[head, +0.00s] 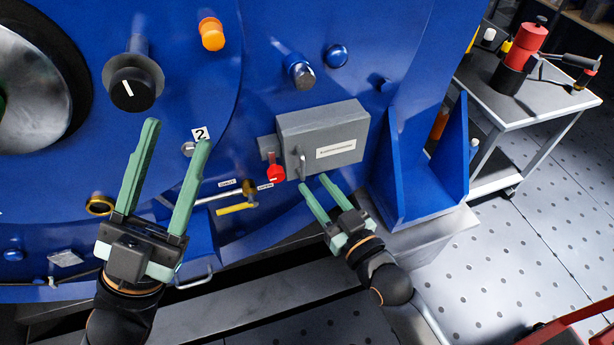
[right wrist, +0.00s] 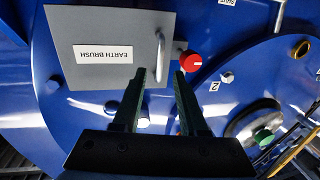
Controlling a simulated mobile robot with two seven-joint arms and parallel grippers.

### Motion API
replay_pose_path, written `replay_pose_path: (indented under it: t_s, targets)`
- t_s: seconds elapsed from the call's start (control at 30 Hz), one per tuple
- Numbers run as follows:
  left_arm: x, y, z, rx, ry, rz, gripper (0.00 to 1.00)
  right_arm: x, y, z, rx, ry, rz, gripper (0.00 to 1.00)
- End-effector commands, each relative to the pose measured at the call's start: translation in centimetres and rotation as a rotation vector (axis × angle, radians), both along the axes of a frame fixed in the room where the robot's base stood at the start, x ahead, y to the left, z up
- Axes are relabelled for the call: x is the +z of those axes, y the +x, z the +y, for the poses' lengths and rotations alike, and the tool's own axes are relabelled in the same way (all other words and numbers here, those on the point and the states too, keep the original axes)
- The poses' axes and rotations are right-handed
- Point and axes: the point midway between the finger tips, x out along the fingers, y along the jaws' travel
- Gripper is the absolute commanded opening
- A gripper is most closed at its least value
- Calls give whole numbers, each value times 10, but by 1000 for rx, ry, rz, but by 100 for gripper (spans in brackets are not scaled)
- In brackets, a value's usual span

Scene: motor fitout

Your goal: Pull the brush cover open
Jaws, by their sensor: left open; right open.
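The brush cover (head: 335,134) is a grey box door on the blue motor housing, and it looks shut. In the right wrist view the cover (right wrist: 110,25) shows a white label reading EARTH BRUSH and a metal bar handle (right wrist: 159,55) near its edge. My right gripper (head: 312,183) is open just below the handle, apart from it as far as I can tell; its fingers also show in the right wrist view (right wrist: 160,90). My left gripper (head: 178,133) is open and empty in front of the housing, left of the cover.
A red knob (head: 276,173) sits beside the cover's handle edge. A black knob (head: 132,88) and an orange cap (head: 212,34) are on the housing. A blue bracket (head: 427,165) stands right of the cover. A trolley (head: 520,98) is at right.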

Motion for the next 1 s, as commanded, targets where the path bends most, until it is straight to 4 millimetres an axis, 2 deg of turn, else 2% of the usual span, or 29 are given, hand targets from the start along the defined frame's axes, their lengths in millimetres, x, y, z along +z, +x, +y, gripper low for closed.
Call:
replay_pose_path:
  t_s: [0.1, 0.3, 0.67, 1.0]
  targets:
    - [-8, 0, 0, -7, -5, 6, 50, -1, 18, 10, 0, 2, -2, 42]
    - [-13, 1, -1, -12, -9, 10, 50, -1, 35, 20, -1, 0, 0, 42]
    - [-13, 1, -1, -14, -11, 12, 50, 0, 39, 22, -1, 0, 1, 42]
    - [-13, 1, -1, -15, -11, 13, 50, -1, 39, 21, -1, 0, 1, 4]
